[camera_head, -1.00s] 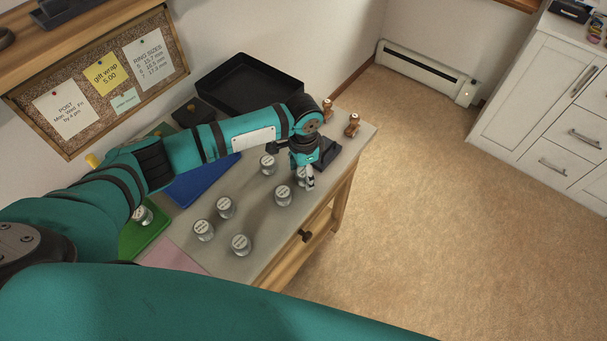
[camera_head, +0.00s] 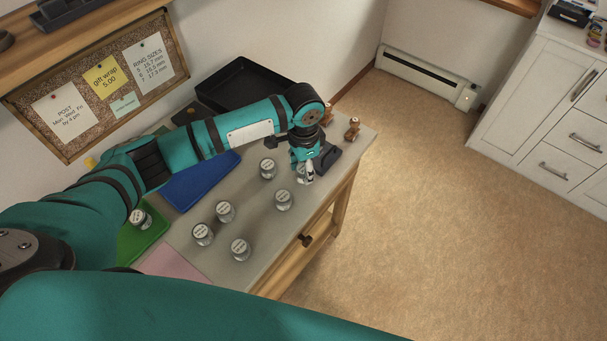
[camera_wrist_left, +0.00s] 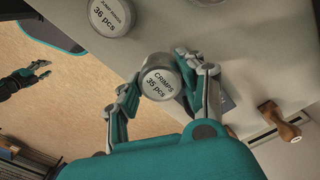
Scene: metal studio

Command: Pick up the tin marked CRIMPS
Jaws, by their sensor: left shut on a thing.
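The tin marked CRIMPS (camera_wrist_left: 159,83) is a small round silver tin with a white lid reading "CRIMPS 35 pcs". My left gripper (camera_wrist_left: 158,88) is shut on it, with one finger on each side, in the left wrist view. In the head view the left gripper (camera_head: 305,176) is near the right edge of the grey table, and its fingers hide much of the tin. I cannot tell whether the tin is clear of the table. My right gripper (camera_wrist_left: 40,70) shows small at the left of the wrist view, over the floor, fingers apart and empty.
Several similar tins stand on the grey table (camera_head: 262,235), the nearest at its left (camera_head: 284,200). A dark block (camera_head: 327,157) and wooden stamps (camera_head: 352,128) are beyond the gripper. A black tray (camera_head: 250,88) and blue mat (camera_head: 200,182) lie behind.

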